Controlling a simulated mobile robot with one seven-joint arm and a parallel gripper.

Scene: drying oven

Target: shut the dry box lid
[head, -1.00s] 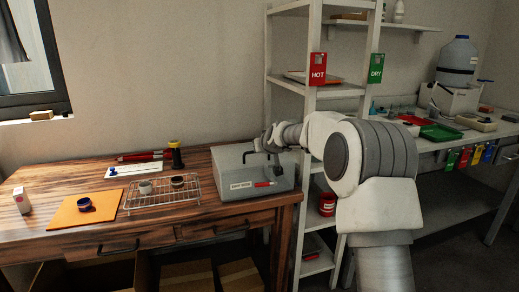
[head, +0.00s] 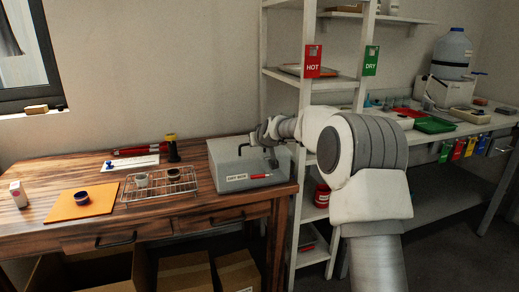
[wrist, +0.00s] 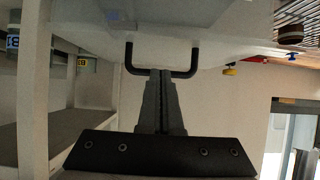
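My gripper (head: 268,143) is at the black lid handle (head: 243,148), above the lid. In the wrist view the fingers of my gripper (wrist: 161,74) are close together on the bar of the U-shaped handle (wrist: 186,73). The pale lid (wrist: 180,25) fills the top of that view.
On the bench (head: 150,215), left of the box, are a wire rack (head: 160,188) with small cups, an orange mat (head: 80,204) with a dark cup, and a red tool (head: 135,151). A white shelf unit (head: 280,88) stands close behind and right of the box.

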